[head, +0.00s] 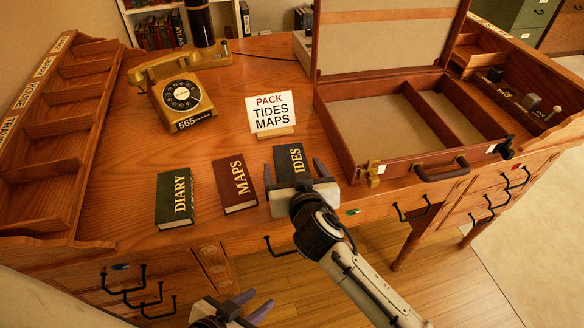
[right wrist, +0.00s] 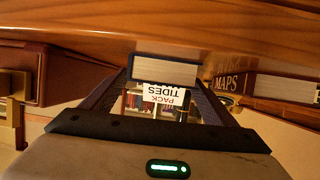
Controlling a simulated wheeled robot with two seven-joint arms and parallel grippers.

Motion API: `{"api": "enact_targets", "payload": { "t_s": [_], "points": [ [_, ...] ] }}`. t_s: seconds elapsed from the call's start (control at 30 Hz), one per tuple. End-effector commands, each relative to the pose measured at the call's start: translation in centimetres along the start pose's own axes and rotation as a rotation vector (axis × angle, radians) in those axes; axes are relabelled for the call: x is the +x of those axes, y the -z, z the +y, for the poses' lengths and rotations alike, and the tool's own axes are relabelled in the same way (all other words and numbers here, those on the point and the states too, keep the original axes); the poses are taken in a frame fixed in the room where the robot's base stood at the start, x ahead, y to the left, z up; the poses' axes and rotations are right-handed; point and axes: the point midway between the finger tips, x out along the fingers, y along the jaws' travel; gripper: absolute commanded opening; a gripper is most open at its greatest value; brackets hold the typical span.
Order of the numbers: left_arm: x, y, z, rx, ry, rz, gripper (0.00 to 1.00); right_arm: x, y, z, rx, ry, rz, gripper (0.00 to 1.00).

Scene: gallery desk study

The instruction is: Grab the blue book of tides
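The dark blue book of tides (head: 289,156) lies on the desk near its front edge, with "IDES" showing on its cover; its near end is hidden by my right gripper. My right gripper (head: 294,168) is open, its fingers on either side of the book, with a gap showing on the right. In the right wrist view the book's page end (right wrist: 165,70) sits between the spread fingertips (right wrist: 166,78); contact cannot be made out. My left gripper (head: 252,305) is open and empty, low in front of the desk.
A red maps book (head: 234,184) and a green diary (head: 174,199) lie to the left. A sign (head: 272,115) reads "PACK TIDES MAPS". An open, empty case (head: 385,125) stands right, a gold telephone (head: 180,95) at back left. Wooden racks line both sides.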

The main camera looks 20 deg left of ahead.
Motion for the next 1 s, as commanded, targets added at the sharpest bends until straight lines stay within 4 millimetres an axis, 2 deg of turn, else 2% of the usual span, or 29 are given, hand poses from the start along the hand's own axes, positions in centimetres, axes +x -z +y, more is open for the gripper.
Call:
{"api": "enact_targets", "payload": {
  "t_s": [0.03, 0.2, 0.3, 0.57, 0.83, 1.0],
  "points": [
    [0.0, 0.0, 0.0, 0.0, 0.0, 0.0, 0.31, 0.0, 0.0, 0.0, 0.0, 0.0, 0.0, 0.74],
    [0.0, 0.0, 0.0, 0.0, -0.001, 0.0, 0.31, 0.0, 0.0, 0.0, 0.0, -0.001, -0.001, 0.45],
    [0.0, 0.0, 0.1, 0.0, -0.001, 0.0, 0.31, 0.0, 0.1, 0.0, -0.001, 0.0, 0.001, 0.33],
    [-0.1, 0.1, 0.1, 0.0, -0.001, 0.0, 0.31, -0.2, 0.5, 0.0, 0.0, 0.0, 0.002, 0.33],
    [-0.6, 0.6, 0.1, -0.003, 0.0, 0.003, 0.31, -2.1, 5.1, 0.0, 0.002, 0.001, 0.006, 0.33],
    [-0.6, 0.2, -0.2, -0.005, 0.004, -0.006, 0.31, -3.2, 7.9, 0.0, 0.001, 0.0, 0.005, 0.33]
  ]
}}
